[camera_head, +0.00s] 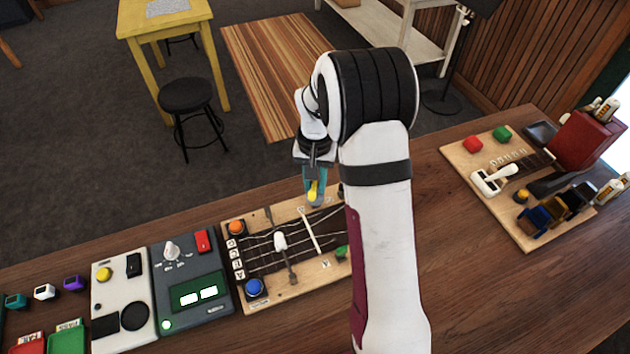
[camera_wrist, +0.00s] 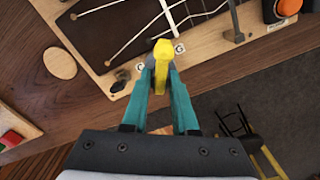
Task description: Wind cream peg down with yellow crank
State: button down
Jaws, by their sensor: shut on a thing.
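My gripper (camera_wrist: 161,84) has teal fingers and is shut on the yellow crank (camera_wrist: 161,62), whose rounded yellow end shows between the fingertips. In the head view my gripper (camera_head: 315,186) holds the crank (camera_head: 313,193) at the far edge of the wooden string board (camera_head: 290,290). In the wrist view the crank covers part of the board edge, beside small lettered labels. Whether it touches a peg is hidden. I cannot single out the cream peg; it may be hidden by the crank or fingers.
The board carries strings, a white-topped lever (camera_head: 280,241), an orange button (camera_head: 236,227) and a blue button (camera_head: 254,287). A dark grey panel (camera_head: 190,310) stands left of it. Another wooden board (camera_head: 500,205) lies right. Bare bench lies between it and my arm.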

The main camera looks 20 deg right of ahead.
jog(key=shift+n, duration=0.6)
jog(key=shift+r, duration=2.25)
jog(key=shift+r, duration=2.5)
